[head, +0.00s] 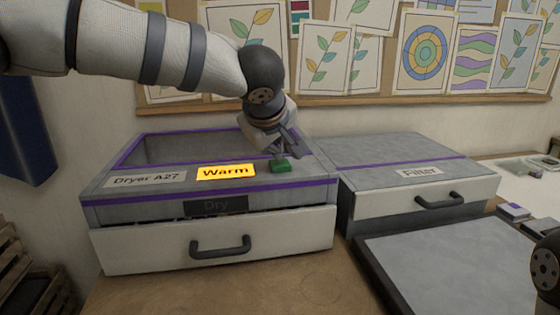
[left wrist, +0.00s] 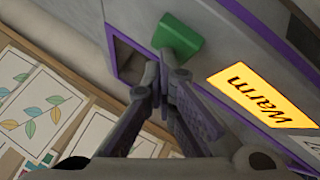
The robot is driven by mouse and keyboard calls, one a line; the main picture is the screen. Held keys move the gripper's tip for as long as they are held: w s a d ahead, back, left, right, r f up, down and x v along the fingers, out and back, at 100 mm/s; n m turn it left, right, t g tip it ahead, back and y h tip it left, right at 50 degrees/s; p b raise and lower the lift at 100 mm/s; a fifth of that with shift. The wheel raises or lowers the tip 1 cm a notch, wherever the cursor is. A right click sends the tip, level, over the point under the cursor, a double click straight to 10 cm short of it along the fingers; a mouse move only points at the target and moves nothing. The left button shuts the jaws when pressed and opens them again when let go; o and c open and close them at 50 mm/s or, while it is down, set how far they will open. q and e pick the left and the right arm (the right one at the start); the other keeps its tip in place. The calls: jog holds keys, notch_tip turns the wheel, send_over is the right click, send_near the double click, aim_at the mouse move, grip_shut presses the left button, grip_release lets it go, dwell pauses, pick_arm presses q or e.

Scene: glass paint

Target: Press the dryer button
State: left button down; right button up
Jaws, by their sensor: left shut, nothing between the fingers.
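The dryer (head: 130,207) is a grey box with purple trim, labelled "Dryer A27", with a lit yellow "Warm" sign (head: 226,171) and a dark "Dry" panel (head: 216,205). Its green button (head: 281,166) sits on the top, right of the sign. My left gripper (head: 279,154) is shut and empty, pointing down with its tips right at the button; I cannot tell whether they touch. In the left wrist view the green button (left wrist: 178,38) lies just beyond the shut fingers (left wrist: 166,70), and the "Warm" sign shows at the right. My right gripper is not in view.
The dryer's drawer (head: 150,247) with a dark handle is at the front. A "Filter" box (head: 400,175) stands to the right, with a grey flat-topped panel (head: 450,255) before it. A pinboard with pictures (head: 325,60) hangs behind. Bare tabletop (head: 290,275) lies in front.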

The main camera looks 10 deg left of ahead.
aim_at(276, 162)
pick_arm(q)
jog(key=shift+r, duration=0.7)
jog(key=shift+r, duration=2.55)
